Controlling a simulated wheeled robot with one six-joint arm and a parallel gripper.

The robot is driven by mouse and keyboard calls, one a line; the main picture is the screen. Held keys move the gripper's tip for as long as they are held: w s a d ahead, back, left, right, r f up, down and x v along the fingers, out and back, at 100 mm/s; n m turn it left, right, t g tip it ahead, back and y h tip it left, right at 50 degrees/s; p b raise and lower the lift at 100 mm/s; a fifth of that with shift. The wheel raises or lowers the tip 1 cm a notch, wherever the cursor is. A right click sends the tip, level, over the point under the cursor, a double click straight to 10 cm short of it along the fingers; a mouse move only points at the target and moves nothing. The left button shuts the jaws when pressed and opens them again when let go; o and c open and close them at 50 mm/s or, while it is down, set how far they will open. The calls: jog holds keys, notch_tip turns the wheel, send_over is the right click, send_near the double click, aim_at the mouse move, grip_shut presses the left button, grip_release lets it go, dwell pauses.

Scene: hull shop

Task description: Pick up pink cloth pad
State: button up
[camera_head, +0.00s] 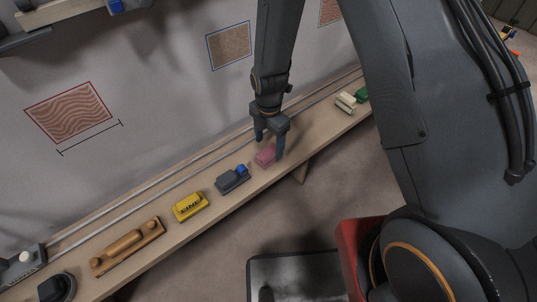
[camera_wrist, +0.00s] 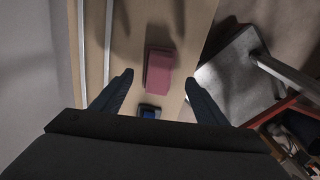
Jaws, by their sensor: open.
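The pink cloth pad (camera_head: 265,157) lies on the long wooden shelf along the wall. In the wrist view the pink pad (camera_wrist: 159,70) lies a little beyond the fingertips and between their lines. My gripper (camera_head: 269,146) is open and empty, pointing down over the shelf at the pad; its two dark fingers also show in the wrist view (camera_wrist: 158,83). In the head view one finger overlaps the pad's right edge; whether they touch I cannot tell.
On the wooden shelf (camera_head: 146,261), left of the pad, are a grey-blue tool (camera_head: 231,180), a yellow block (camera_head: 189,207) and a wooden sanding tool (camera_head: 128,246). Right of it are a cream item (camera_head: 345,103) and a green item (camera_head: 362,95). Metal rails (camera_head: 145,200) run behind them.

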aim_at(268, 151)
jog(key=shift+a+f+p, duration=0.1)
jog(key=shift+f+p, duration=0.55)
jog(key=shift+f, duration=1.85)
jog(key=shift+c, duration=0.2)
jog(key=c, duration=1.1)
